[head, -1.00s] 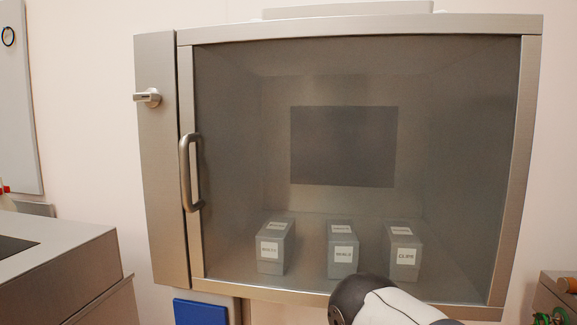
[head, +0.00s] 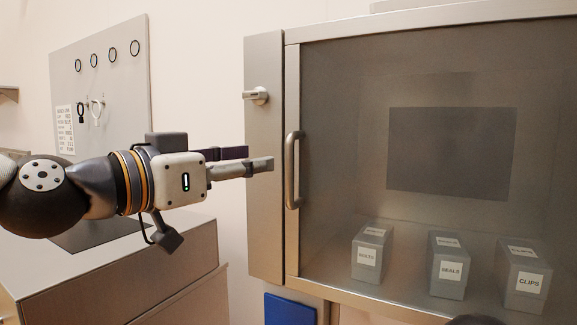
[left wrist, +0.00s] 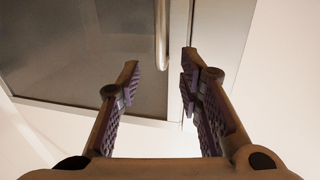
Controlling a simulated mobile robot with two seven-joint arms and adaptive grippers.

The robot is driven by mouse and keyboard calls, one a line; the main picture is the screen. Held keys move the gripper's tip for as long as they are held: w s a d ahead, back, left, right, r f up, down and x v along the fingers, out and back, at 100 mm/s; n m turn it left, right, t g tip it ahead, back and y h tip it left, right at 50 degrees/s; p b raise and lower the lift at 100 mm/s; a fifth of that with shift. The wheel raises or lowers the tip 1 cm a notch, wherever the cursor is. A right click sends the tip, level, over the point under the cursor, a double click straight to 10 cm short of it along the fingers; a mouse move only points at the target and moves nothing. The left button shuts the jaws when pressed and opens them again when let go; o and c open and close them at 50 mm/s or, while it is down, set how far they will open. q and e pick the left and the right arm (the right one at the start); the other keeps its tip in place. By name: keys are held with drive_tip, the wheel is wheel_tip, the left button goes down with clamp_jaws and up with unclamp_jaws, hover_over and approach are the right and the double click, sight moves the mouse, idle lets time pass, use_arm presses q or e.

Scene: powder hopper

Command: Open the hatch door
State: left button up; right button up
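The hatch door (head: 345,230) is a large dark see-through pane in a metal frame and looks closed. Its upright bar handle (head: 292,170) is on the door's left edge. A small latch knob (head: 257,95) sits on the metal panel left of the door, above the handle. My left gripper (head: 262,160) reaches in from the left, its fingertips just left of the handle and apart from it. In the left wrist view the fingers are spread and empty, and the handle (left wrist: 161,35) shows beyond and between the tips. My right gripper is out of view.
Labelled grey bins, waste (head: 369,256), seals (head: 449,268) and clips (head: 524,280), stand behind the pane. A metal counter (head: 175,262) is at lower left. A board with hooks (head: 105,65) hangs behind my left arm. A blue panel (head: 290,309) is below the cabinet.

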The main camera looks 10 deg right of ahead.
sight(286, 159)
use_arm(q)
drive_tip(key=x, duration=0.9)
drive_tip(key=shift+w+d+f, duration=0.15)
drive_tip(key=shift+w+d, duration=0.1)
drive_tip(key=shift+c, duration=0.5)
clamp_jaws()
